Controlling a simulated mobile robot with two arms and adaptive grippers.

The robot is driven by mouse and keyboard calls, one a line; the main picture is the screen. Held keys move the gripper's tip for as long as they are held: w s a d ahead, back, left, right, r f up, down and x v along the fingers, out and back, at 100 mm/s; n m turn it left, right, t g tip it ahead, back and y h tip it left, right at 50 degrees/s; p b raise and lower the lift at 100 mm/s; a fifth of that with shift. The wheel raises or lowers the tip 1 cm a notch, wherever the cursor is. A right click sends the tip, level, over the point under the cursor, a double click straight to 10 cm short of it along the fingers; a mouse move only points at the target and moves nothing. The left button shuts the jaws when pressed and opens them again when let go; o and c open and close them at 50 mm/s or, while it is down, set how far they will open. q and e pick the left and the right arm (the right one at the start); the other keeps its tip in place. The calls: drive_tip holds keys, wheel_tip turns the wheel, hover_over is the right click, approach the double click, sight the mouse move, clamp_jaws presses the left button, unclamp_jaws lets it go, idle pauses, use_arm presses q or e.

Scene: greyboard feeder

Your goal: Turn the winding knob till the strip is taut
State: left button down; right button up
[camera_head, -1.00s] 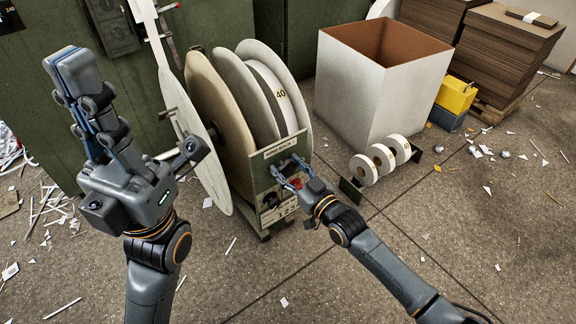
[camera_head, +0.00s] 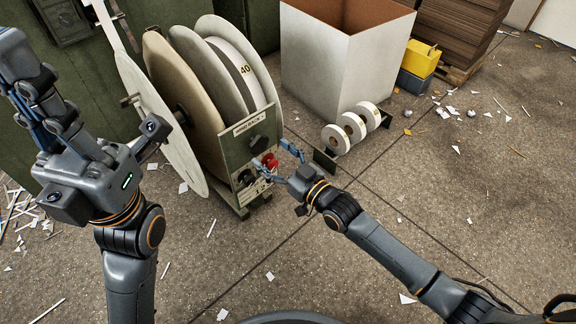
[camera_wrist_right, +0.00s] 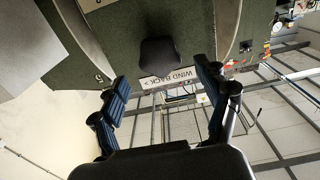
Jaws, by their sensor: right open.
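The dark winding knob (camera_head: 258,143) stands on the green front panel (camera_head: 232,150) under the "WIND BACK" label (camera_head: 254,123). In the right wrist view the black knob (camera_wrist_right: 159,52) lies just beyond the fingers. My right gripper (camera_head: 273,160) is open and empty, in front of the panel and right of the knob; its fingers (camera_wrist_right: 163,75) are spread with the knob ahead, apart from it. The white strip (camera_head: 243,68), marked 40, is wound on the reel behind the panel; its tension cannot be told. My left gripper (camera_head: 35,90) is raised at the left, away from the reel.
A red button (camera_head: 270,160) sits below the knob, close to my right fingers. Small white rolls (camera_head: 351,128) stand on a rack to the right. A large open box (camera_head: 335,70) and a yellow crate (camera_head: 421,58) are behind. The floor at right is mostly free, with paper scraps.

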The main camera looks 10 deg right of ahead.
drive_tip(key=v, duration=0.6)
drive_tip(key=shift+s+d, duration=0.2)
drive_tip(key=shift+s, duration=0.05)
drive_tip(key=shift+r, duration=0.1)
